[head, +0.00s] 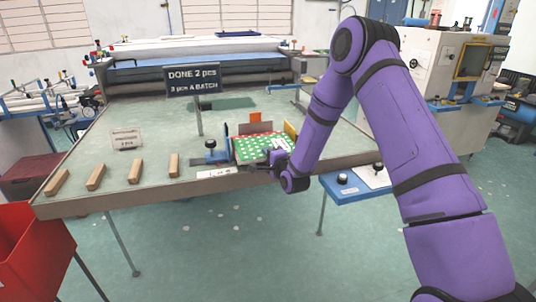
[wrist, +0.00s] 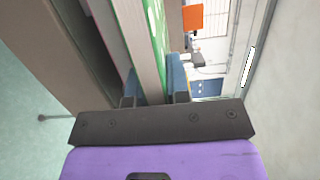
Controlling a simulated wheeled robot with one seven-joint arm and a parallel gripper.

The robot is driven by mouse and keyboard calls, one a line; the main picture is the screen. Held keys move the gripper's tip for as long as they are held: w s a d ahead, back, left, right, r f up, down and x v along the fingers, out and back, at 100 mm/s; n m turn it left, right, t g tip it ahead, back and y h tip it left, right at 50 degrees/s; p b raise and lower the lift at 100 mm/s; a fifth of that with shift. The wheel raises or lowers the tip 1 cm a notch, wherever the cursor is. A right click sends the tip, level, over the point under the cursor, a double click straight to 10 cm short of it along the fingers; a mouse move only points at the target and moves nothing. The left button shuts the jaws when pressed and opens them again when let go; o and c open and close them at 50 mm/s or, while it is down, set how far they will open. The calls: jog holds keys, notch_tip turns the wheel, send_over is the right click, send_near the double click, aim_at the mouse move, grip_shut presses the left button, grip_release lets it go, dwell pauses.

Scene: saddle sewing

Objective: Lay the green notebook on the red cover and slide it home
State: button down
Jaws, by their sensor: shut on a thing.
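The green notebook (head: 264,148), patterned in white, lies at the jig near the table's front edge. The red cover (head: 238,160) shows as a thin edge under it; most of it is hidden. My gripper (head: 283,160) is at the notebook's front right part. In the wrist view my gripper (wrist: 155,98) is shut with the notebook (wrist: 138,40) between its two fingers, its pale page edges and green face showing. A reddish edge runs beside the notebook there. I cannot tell whether the notebook is fully seated against the stops.
An orange upright tab (head: 255,117) and a yellow one (head: 290,130) stand around the jig. A blue clamp with a dark knob (head: 211,147) is at its left. Several wooden bars (head: 135,171) lie left.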

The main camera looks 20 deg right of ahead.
jog(key=c, duration=1)
grip_release()
jog(key=shift+f, duration=0.2)
jog(key=shift+s, duration=0.1)
jog(key=s, duration=0.9)
jog(key=shift+s, duration=0.4)
dwell(0.3)
jog(key=shift+r, duration=0.1)
dwell(0.4)
